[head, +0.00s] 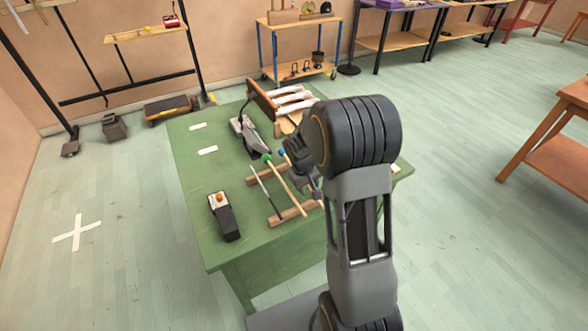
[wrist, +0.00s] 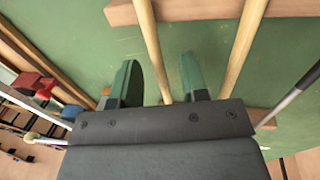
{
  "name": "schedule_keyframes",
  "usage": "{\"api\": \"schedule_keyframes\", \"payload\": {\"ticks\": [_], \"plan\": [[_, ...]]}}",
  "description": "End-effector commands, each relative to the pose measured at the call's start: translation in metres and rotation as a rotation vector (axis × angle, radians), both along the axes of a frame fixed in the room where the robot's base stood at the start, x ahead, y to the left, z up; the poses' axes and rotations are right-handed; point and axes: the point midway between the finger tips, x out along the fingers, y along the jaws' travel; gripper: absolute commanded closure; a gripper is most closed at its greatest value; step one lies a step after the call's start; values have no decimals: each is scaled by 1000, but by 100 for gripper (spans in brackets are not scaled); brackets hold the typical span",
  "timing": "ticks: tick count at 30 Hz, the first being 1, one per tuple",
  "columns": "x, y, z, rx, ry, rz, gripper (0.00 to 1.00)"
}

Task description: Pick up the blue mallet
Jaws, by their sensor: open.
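The blue mallet's round blue head (head: 281,152) shows in the head view beside my wrist. The rest of it is mostly hidden there by my arm. A green-headed mallet (head: 267,157) lies just left of it, with a thin dark stick (head: 262,187) further left. In the wrist view my gripper (wrist: 158,63) is open. A wooden handle (wrist: 151,42) runs between its green fingers, apparently the blue mallet's by its order in the row. Another wooden handle (wrist: 243,45) and a grey rod (wrist: 300,92) lie to the right. No mallet head of this row shows there.
The sticks rest across wooden rails (head: 291,216) on the green table (head: 190,180). A dark box with an orange button (head: 225,216) stands at the front left. A metal pedal-like device (head: 248,137) and a rack with pale bars (head: 290,98) stand behind. The table's left side has free room.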

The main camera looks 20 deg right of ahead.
Motion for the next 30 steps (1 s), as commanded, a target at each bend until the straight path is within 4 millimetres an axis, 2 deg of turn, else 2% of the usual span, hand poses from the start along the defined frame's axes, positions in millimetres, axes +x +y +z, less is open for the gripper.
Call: {"api": "schedule_keyframes", "payload": {"ticks": [8, 21, 30], "plan": [[0, -1, -3, 0, 0, 0, 59], [0, -1, -3, 0, 0, 0, 99], [0, -1, -3, 0, -1, 0, 100]]}}
